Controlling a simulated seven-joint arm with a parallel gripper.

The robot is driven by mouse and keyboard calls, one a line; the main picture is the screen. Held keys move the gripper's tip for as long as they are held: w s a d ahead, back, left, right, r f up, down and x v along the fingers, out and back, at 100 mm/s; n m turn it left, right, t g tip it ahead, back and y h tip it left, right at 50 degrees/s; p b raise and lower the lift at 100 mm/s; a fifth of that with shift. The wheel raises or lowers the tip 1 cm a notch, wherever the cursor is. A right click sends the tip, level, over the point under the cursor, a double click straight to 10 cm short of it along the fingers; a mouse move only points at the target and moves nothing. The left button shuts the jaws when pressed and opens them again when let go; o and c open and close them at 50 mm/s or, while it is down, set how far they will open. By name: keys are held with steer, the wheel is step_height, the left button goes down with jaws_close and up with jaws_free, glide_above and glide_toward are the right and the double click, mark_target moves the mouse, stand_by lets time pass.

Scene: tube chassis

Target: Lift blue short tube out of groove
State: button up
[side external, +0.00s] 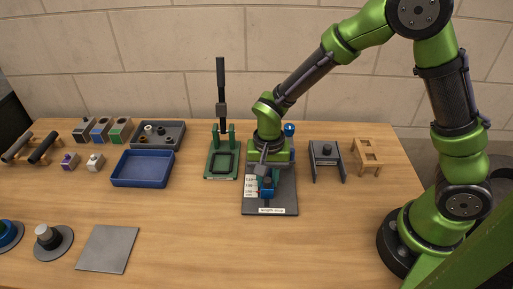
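My gripper (264,174) points down over a dark grey fixture plate (286,203) with a small front label and white marked strips on its left side. A small blue piece (267,189) shows right at the fingertips, low over the plate. It may be the blue short tube, but at this size I cannot tell it from a part of the fixture. The groove is hidden behind my gripper and wrist. I cannot see whether the fingers are closed on the blue piece or only around it. Another blue part (289,129) shows behind my wrist.
A green-based press with an upright black lever (221,85) stands close on the left. A blue tray (142,168) and a grey parts tray (172,135) lie farther left. A dark stand (326,155) and a wooden rack (367,153) stand right. The front middle table is clear.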

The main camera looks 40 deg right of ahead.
steer(key=c, duration=0.4)
steer(key=shift+r, duration=3.05)
steer(key=shift+s+a, duration=0.1)
